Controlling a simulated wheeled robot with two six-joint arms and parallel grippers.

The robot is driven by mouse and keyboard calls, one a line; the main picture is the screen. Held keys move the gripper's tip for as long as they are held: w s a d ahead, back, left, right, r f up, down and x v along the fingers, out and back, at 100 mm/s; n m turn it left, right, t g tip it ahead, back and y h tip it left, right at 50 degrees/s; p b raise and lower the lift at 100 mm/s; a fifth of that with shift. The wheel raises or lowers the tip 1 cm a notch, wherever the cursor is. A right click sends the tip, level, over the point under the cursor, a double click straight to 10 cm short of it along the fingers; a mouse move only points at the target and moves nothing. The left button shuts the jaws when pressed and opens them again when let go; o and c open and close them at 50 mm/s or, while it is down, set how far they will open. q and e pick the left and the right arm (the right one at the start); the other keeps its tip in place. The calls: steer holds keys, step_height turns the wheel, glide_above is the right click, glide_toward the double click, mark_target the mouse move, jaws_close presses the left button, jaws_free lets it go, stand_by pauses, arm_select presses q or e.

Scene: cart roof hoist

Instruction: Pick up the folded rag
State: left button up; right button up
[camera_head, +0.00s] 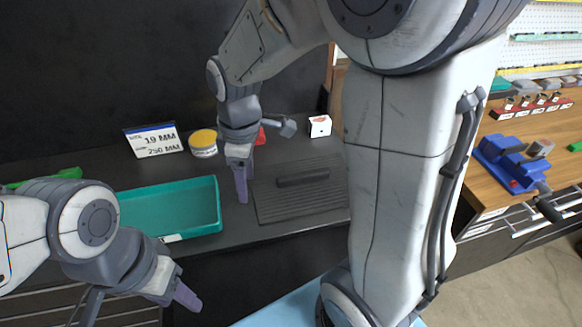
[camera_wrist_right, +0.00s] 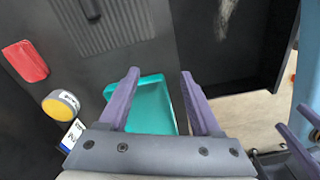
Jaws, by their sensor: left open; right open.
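A flat red piece, which looks like the folded rag (camera_wrist_right: 25,62), lies on the dark counter at the left of the right wrist view. In the head view only a small part of the red rag (camera_head: 261,137) shows behind my right gripper. My right gripper (camera_head: 241,186) is open and empty above the counter, between the teal tray and the ribbed mat. Its two purple fingers (camera_wrist_right: 158,90) are spread in the wrist view, with the rag off to their left. My left gripper (camera_head: 185,297) is open and empty at the lower left, in front of the counter.
A teal tray (camera_head: 205,190) stands left of my right gripper. A yellow-lidded tin (camera_head: 203,140) and a sign (camera_head: 154,140) stand behind it. A ribbed mat (camera_head: 300,205) with a dark bar lies to the right, a small white box (camera_head: 320,126) behind. A wooden bench (camera_head: 557,135) holds a blue vise (camera_head: 507,165).

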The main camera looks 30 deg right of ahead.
steer(key=w+d+f+n, duration=0.2)
steer(key=w+d, duration=0.4)
steer(key=d, duration=0.5)
steer(key=n, duration=0.2)
glide_toward(304, 174)
steer(key=shift+w+f+p, duration=0.15)
steer(key=shift+p, duration=0.15)
step_height(304, 174, down, 3)
steer(key=shift+f+p, duration=0.25)
steer(key=shift+p, duration=0.05)
steer(key=shift+a+f+p, duration=0.2)
steer(key=shift+f+p, duration=0.9)
steer(key=shift+f, duration=1.75)
jaws_close()
